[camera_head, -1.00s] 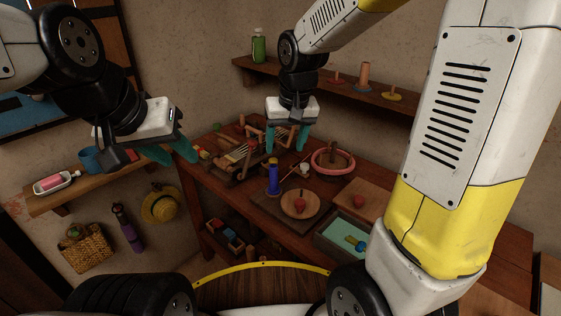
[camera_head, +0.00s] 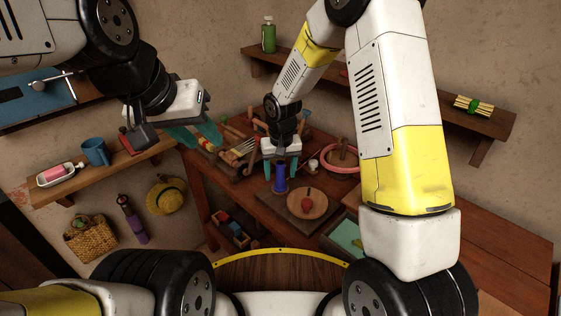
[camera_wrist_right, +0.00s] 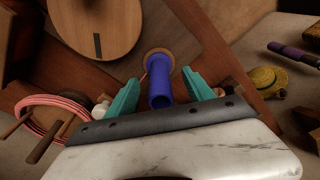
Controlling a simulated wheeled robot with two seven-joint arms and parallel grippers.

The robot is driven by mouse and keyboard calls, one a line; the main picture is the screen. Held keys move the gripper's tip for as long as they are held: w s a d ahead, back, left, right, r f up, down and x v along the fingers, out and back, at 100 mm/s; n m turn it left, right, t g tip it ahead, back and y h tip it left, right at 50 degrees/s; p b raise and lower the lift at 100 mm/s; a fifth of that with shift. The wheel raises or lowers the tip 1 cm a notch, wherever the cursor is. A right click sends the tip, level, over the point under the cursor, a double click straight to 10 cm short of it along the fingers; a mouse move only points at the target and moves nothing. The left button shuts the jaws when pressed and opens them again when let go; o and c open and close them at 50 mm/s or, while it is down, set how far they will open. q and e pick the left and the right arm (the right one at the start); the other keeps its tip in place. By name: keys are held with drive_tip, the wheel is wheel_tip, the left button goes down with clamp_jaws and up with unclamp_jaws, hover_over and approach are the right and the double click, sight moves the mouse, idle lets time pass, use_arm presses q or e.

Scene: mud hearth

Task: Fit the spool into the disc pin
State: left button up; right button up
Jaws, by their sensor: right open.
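The blue spool (camera_head: 280,180) stands upright on the wooden table. My right gripper (camera_head: 282,168) is above it with the jaws open. In the right wrist view the spool (camera_wrist_right: 160,84) lies between the two teal fingers (camera_wrist_right: 161,92), with gaps at both sides. The wrist view shows the disc (camera_wrist_right: 85,15) with a dark slot-like mark; I cannot make out a pin.
A pink ring (camera_head: 337,168) lies right of the spool, and a rack-like wooden frame (camera_head: 240,148) lies behind it to the left. A pale green tray (camera_head: 346,237) is at the front right. A shelf holds a blue mug (camera_head: 96,151) at the left.

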wheel_tip(320, 180, down, 2)
drive_tip(key=shift+w, duration=0.1)
clamp_jaws()
drive_tip(key=shift+r, duration=0.15)
idle(0.3)
